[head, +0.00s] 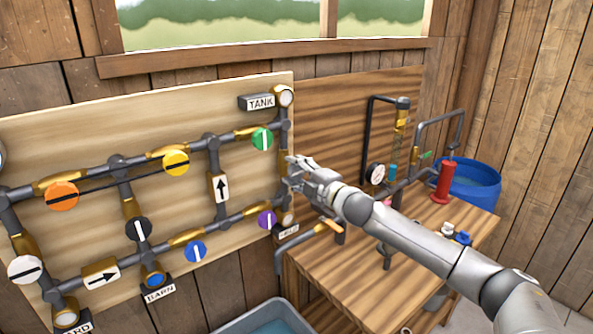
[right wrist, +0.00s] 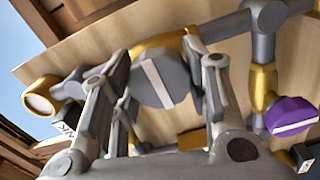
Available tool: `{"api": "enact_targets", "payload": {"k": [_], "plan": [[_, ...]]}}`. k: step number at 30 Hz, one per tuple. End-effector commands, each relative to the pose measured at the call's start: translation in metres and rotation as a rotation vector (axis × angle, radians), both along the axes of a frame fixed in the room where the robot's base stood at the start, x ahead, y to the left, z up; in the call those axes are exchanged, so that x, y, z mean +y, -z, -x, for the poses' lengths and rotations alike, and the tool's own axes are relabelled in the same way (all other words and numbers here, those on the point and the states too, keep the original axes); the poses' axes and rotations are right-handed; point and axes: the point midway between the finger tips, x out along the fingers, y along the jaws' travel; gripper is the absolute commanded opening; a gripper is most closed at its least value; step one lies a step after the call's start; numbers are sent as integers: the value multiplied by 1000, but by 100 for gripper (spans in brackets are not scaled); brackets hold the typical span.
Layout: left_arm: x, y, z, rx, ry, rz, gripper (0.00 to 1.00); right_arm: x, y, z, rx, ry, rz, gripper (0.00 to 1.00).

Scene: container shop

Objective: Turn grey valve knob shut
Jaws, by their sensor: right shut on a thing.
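The grey valve knob (right wrist: 158,82) has a white stripe and sits between the fingers of my right gripper (right wrist: 163,62) in the right wrist view. The gripper is shut on the knob, with fingers at both sides of it. The stripe appears to lie crosswise to the pipe behind. In the head view my right gripper (head: 296,172) is at the right edge of the light board (head: 75,125), over the vertical pipe below the TANK label (head: 261,102), and the grey knob is hidden behind it. My left gripper is not in view.
The purple knob (head: 267,219) is close below the gripper and shows in the right wrist view (right wrist: 291,116). The green knob (head: 262,139) is just left. A wooden bench (head: 440,235) with pipes, a red cylinder (head: 443,182) and a blue barrel (head: 470,185) lies right.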

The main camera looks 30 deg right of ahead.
Motion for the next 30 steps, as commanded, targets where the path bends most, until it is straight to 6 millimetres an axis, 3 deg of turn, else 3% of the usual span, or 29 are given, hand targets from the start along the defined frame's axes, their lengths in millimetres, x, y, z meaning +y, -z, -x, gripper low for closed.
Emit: {"api": "enact_targets", "payload": {"k": [17,18,22,30], "plan": [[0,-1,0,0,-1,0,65,-1,0,0,4,2,-34,19],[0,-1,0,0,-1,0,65,-1,0,0,4,2,-34,45],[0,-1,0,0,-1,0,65,-1,0,0,4,1,-33,62],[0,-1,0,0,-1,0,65,0,0,0,3,0,-32,65]]}}
